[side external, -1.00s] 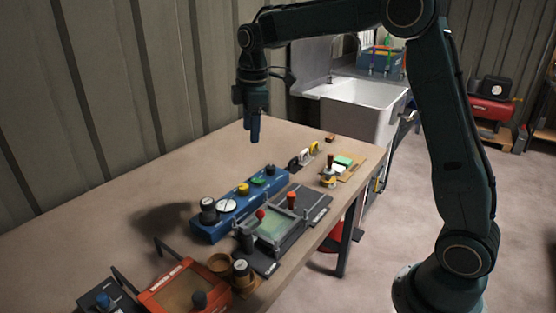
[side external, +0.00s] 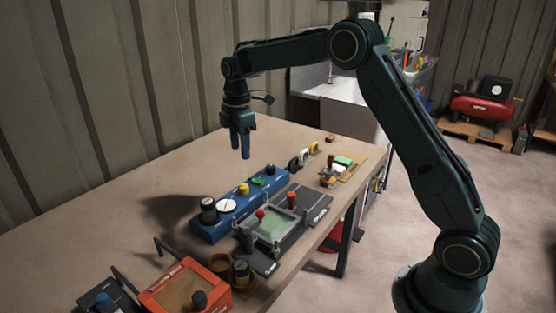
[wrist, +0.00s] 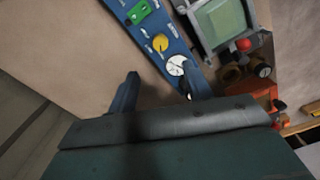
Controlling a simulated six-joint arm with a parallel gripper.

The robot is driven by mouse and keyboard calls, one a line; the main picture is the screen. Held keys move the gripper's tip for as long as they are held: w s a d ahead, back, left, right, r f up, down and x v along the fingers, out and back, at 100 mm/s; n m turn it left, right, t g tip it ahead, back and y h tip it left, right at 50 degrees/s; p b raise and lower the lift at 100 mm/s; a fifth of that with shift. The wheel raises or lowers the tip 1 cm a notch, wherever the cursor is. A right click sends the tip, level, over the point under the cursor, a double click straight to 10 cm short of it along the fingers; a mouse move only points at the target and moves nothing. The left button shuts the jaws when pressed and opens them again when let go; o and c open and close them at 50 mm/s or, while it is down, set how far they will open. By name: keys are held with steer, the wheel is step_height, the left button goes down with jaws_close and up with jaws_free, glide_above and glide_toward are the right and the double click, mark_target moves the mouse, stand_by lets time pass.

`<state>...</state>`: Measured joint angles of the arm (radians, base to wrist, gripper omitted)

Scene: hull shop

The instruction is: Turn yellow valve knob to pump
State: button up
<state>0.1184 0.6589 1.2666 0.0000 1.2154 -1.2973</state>
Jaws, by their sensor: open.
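The yellow valve knob (side external: 243,188) sits on top of the long blue panel (side external: 211,234), between a white round dial (side external: 227,206) and a green part (side external: 259,182). The knob also shows in the wrist view (wrist: 160,43), beyond my fingers and between them from left to right. Small markings lie beside it, too small to read. My gripper (side external: 243,155) is open and empty, pointing down, above the table and apart from the knob. In the wrist view my gripper (wrist: 160,82) shows two spread fingers, the right one overlapping the blue panel's edge near the dial.
A grey fixture (side external: 268,262) with red knobs stands just in front of the panel. A black-topped knob (side external: 208,206) rises at the panel's near end. An orange box (side external: 170,292) sits nearer the camera. The table behind the panel is bare.

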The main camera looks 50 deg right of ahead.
mark_target(243, 186)
step_height(243, 186, down, 13)
steer(key=shift+r, duration=0.15)
stand_by(0.4)
steer(key=c, duration=1)
